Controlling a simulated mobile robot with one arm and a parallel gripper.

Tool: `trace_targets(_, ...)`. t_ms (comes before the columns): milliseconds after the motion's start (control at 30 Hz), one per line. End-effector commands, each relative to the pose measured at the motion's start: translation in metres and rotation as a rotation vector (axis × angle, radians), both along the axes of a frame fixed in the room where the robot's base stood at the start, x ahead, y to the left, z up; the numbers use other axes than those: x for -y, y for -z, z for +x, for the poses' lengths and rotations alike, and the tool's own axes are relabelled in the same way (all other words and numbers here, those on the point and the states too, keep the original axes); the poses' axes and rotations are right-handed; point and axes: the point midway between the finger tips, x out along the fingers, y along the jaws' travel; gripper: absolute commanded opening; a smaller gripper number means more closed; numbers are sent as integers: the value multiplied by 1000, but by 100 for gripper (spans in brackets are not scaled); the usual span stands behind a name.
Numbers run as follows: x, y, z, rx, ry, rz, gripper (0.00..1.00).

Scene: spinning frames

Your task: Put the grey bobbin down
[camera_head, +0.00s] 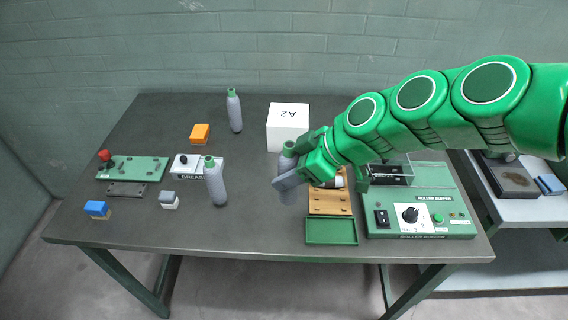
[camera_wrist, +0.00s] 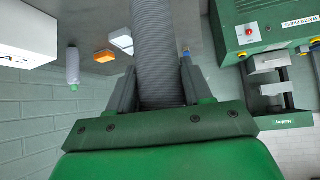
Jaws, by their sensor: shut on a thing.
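The grey bobbin with a green top (camera_head: 288,185) is upright in my gripper (camera_head: 302,165), over the right-middle of the table. In the wrist view the bobbin's ridged grey body (camera_wrist: 160,50) stands between the two fingers of my gripper (camera_wrist: 160,85), which is shut on it. I cannot tell whether its lower end touches the table. Two similar grey bobbins stand on the table, one at the back (camera_head: 234,112) and one at the front (camera_head: 215,182) beside the white grease block.
A white A2 box (camera_head: 288,126) stands behind my gripper. A wooden rack (camera_head: 330,204), a green tray (camera_head: 331,231) and the roller buffer machine (camera_head: 420,215) are to the right. Left are an orange block (camera_head: 200,133) and a green plate (camera_head: 135,168). The front middle is clear.

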Motion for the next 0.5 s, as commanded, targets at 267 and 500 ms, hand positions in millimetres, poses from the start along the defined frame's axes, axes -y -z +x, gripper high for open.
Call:
trace_targets(267,5,-8,7,-2,12,-1,17)
trace_targets(500,13,-29,56,-8,58,-4,17)
